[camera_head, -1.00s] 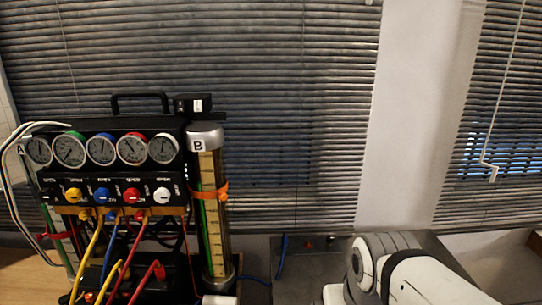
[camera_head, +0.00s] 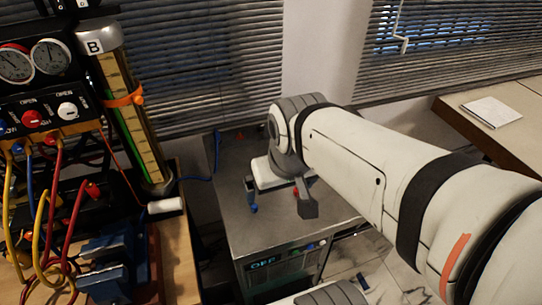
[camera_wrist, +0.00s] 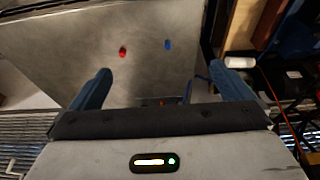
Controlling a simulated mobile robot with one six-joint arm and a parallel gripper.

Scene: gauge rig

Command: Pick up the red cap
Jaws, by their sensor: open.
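The red cap (camera_head: 296,193) is a small red piece on the grey metal top of a cabinet, mostly hidden by my gripper in the head view. In the wrist view the red cap (camera_wrist: 122,52) lies fully in sight, beyond the fingers and nearer the left one. My gripper (camera_head: 279,200) is open above the cabinet top; in the wrist view my gripper (camera_wrist: 160,69) has its two blue-grey fingers wide apart with nothing between them.
A small blue piece (camera_wrist: 168,45) lies right of the red cap in the wrist view. The cabinet top (camera_head: 232,220) is otherwise mostly bare. The gauge rig (camera_head: 40,95) and tube B (camera_head: 135,120) stand to the left. A blue hose (camera_head: 217,150) runs along the cabinet's back left.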

